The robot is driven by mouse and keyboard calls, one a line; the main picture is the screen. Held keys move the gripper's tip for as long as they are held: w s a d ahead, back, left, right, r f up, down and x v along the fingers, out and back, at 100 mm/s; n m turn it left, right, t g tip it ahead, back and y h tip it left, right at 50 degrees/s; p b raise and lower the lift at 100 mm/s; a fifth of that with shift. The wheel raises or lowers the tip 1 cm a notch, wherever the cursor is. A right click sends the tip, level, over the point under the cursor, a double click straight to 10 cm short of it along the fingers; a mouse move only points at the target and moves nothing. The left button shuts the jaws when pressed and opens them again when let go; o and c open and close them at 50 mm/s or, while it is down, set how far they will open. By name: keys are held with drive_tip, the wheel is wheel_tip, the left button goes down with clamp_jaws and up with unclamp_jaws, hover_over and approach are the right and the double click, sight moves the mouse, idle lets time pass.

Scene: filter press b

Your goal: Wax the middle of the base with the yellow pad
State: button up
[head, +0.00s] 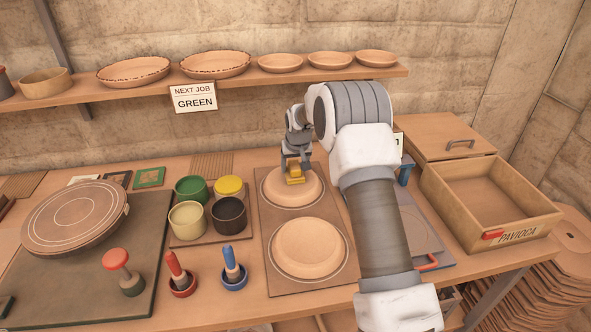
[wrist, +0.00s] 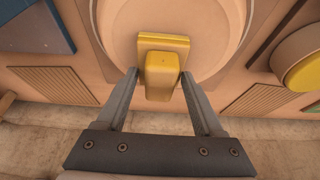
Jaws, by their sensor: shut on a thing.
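The yellow pad (head: 295,175) is a small block with a raised grip. It also shows in the wrist view (wrist: 163,68). My gripper (head: 296,165) is shut on the pad's grip, one finger on each side. The pad is over the far clay piece (head: 290,196), a round upturned form on a brown board. It appears at or very near that piece's base, towards its far side. I cannot tell whether it touches. A second similar clay piece (head: 307,247) lies on the nearer part of the board.
Cups of green, yellow, cream and black (head: 229,214) stand left of the board. Red and blue handled tools (head: 233,268) stand in front. A round disc (head: 75,217) lies at left. An open drawer box (head: 490,205) is at right. A shelf (head: 200,83) holds dishes and a "GREEN" sign.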

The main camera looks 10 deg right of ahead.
sight(293, 161)
drive_tip(key=shift+w+f, duration=0.1)
drive_tip(key=shift+w, duration=1.45)
drive_tip(key=shift+s+b, duration=0.65)
drive_tip(key=shift+s, duration=0.85)
drive_tip(key=shift+s+b, duration=1.45)
drive_tip(key=shift+s, duration=1.65)
drive_tip(key=shift+a, duration=0.95)
drive_tip(key=shift+w+p, duration=1.4)
drive_tip(key=shift+w, duration=3.25)
drive_tip(key=shift+s+b, duration=1.25)
drive_tip(key=shift+s, duration=0.9)
drive_tip(key=shift+s+b, duration=1.05)
drive_tip(key=shift+s, duration=1.45)
drive_tip(key=shift+r, duration=0.2)
